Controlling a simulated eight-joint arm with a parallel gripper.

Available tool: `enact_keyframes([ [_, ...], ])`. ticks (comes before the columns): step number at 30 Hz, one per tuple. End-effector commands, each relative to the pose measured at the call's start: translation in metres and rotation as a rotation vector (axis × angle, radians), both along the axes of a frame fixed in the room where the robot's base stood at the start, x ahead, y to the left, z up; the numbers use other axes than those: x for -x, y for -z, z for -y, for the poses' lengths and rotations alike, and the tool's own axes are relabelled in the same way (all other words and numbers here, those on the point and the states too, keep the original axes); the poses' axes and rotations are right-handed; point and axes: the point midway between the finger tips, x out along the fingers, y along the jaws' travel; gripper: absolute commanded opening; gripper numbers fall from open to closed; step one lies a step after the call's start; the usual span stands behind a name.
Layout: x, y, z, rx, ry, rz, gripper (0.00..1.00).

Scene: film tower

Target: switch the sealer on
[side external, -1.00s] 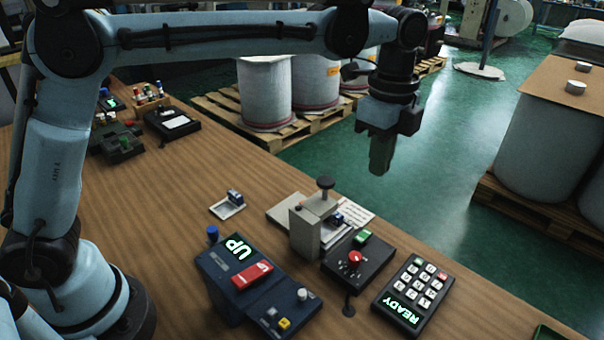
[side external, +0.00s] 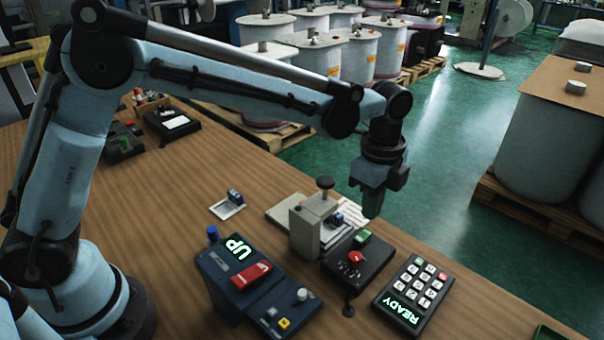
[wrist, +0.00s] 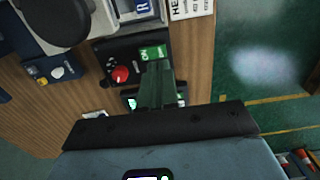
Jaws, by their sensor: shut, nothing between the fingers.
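The sealer is a grey press (side external: 306,232) with a black round knob on top, joined by a black control box (side external: 375,268). The box carries a red knob (side external: 355,258) and a green switch (side external: 362,237). In the wrist view the green switch (wrist: 153,52) reads ON, and the red knob (wrist: 120,74) is left of it. My gripper (side external: 371,212) is shut and empty, pointing down above and slightly behind the green switch, apart from it in the side view. In the wrist view my fingers (wrist: 155,75) overlap the box just below the switch.
A blue unit (side external: 225,282) with a lit UP display stands left of the sealer. A black keypad (side external: 412,290) showing READY is at right. A small blue item sits on a white tray (side external: 228,211). The table's edge runs just beyond the sealer.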

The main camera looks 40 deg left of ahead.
Motion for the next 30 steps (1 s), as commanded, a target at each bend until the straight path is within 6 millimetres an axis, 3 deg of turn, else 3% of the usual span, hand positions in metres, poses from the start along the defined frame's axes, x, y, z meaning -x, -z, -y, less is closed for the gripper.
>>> enact_keyframes([
  [3,0.0,0.019,0.0,0.0,0.0,0.0,0.0],
  [9,0.0,0.038,0.0,0.0,0.0,0.0,0.0],
  [30,-0.001,0.046,0.0,0.0,0.0,0.001,0.0],
])
